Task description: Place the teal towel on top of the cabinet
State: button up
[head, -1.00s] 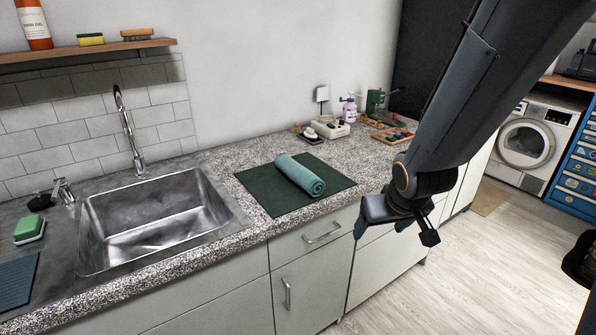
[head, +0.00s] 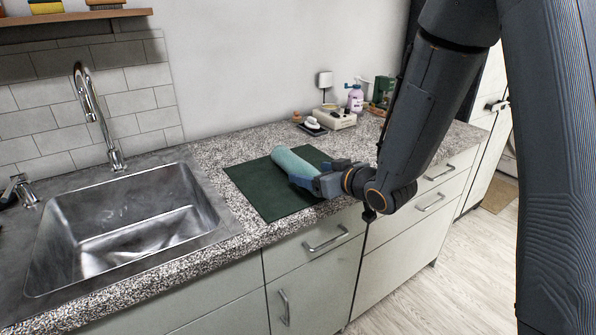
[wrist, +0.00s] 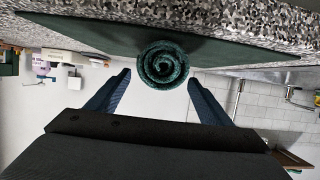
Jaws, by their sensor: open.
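The rolled teal towel (head: 291,163) lies on a dark green mat (head: 262,201) on the speckled counter, right of the sink. In the wrist view the towel's spiral end (wrist: 163,66) faces me, between and just beyond my open fingers. My gripper (head: 312,181) is at the towel's near right end and hides part of it in the head view. In the wrist view both blue fingers of my gripper (wrist: 158,88) are spread wide, with gaps on either side of the towel. The blue cabinet is not in view now.
A metal sink (head: 130,228) is set in the counter at left, with a tall faucet (head: 97,115). Farther along the counter stand a small white appliance (head: 335,117), a pump bottle (head: 355,98) and a green machine (head: 382,91). Open floor lies at right.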

aim_at(302, 167)
jog(key=shift+r+p+x, duration=0.15)
jog(key=shift+p+x, duration=0.25)
jog(key=shift+x, duration=1.15)
jog(key=shift+r+p+x, duration=0.1)
jog(key=shift+p+x, duration=0.3)
jog(key=shift+x, duration=1.1)
jog(key=c, duration=1.2)
jog(key=shift+w, duration=0.1)
jog(key=shift+c, duration=0.6)
jog(key=shift+r, duration=0.2)
